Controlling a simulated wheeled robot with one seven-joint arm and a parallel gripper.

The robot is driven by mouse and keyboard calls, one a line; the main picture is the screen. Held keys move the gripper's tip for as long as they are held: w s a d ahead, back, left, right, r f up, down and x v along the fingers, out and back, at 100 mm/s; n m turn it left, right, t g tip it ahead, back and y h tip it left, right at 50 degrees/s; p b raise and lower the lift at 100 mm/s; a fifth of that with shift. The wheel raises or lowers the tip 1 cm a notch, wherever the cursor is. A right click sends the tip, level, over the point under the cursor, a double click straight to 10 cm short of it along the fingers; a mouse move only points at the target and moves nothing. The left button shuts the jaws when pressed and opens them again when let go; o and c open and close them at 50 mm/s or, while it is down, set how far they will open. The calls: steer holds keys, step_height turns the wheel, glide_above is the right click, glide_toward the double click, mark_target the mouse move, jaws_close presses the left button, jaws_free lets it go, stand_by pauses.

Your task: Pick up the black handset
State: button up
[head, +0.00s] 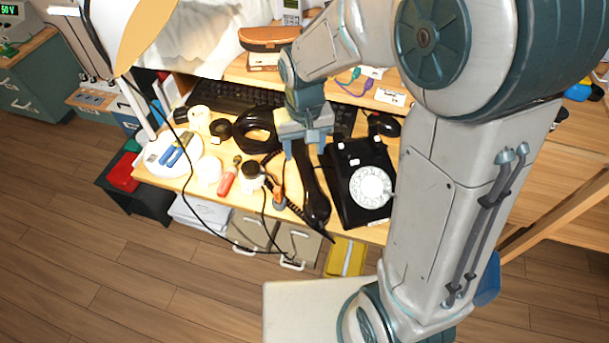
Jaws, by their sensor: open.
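The black handset (314,200) lies lengthwise on the desk, just left of the black dial phone base (352,207) with its white dial. Its upper end is partly hidden under my gripper. I cannot tell from this view how high the fingertips are above the handset.
Left of the handset are a coiled black cable (256,128), a red-handled tool (227,181), white round items and a lamp base (172,158). A keyboard (222,97) lies behind. The desk's front edge (225,203) is close to the handset's lower end.

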mark_target(305, 168)
step_height(305, 168, down, 8)
steer(key=shift+s+d+f+b, duration=0.1)
steer(key=shift+f+b, duration=0.1)
steer(key=shift+b, duration=0.65)
jaws_close()
